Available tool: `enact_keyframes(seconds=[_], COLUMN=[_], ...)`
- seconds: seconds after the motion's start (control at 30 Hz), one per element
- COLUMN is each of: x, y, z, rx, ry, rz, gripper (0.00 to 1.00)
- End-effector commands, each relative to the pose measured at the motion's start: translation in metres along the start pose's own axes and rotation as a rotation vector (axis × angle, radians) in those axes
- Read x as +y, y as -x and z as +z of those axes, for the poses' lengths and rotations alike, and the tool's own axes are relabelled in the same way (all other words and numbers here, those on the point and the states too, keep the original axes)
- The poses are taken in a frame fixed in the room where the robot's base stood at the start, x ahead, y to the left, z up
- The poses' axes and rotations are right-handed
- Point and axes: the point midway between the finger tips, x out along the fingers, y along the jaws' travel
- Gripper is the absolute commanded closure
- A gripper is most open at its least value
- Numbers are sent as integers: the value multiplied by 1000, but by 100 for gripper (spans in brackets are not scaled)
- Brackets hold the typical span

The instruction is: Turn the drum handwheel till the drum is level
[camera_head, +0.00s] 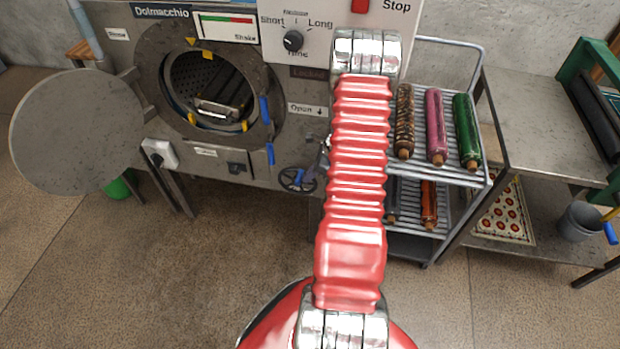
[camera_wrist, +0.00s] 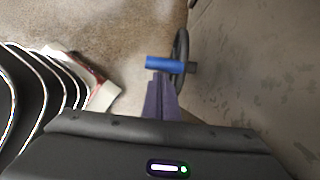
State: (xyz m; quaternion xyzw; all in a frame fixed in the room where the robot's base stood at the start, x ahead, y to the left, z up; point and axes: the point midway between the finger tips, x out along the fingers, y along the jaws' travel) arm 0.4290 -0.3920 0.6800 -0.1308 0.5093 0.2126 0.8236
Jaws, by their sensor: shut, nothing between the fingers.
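The drum handwheel (camera_head: 291,180) is a dark spoked wheel with a blue handle, low on the machine's front. In the wrist view the handwheel (camera_wrist: 182,45) is seen nearly edge-on, with its blue handle (camera_wrist: 165,62) sticking out to the left. My gripper (camera_wrist: 160,80) is shut and empty, its purple fingertips just below the blue handle; I cannot tell whether they touch it. In the head view my arm mostly hides the gripper. The drum (camera_head: 208,90) shows through the open round door; its inside bars look tilted, and a yellow mark sits right of the yellow triangle on the rim.
The round door (camera_head: 78,130) hangs open at left. A wire rack (camera_head: 440,172) with rolled rugs stands close to the right of my arm. A table (camera_head: 530,140) with a grey bucket (camera_head: 585,222) below is farther right. The floor in front is clear.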

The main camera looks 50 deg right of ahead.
Motion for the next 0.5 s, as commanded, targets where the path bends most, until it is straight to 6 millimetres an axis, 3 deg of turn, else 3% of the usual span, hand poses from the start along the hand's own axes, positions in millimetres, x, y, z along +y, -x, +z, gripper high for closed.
enact_keyframes(seconds=[0.5], x=[-1], y=[-1], z=[26], rx=[-1], ry=[-5], rz=[-3], gripper=[100])
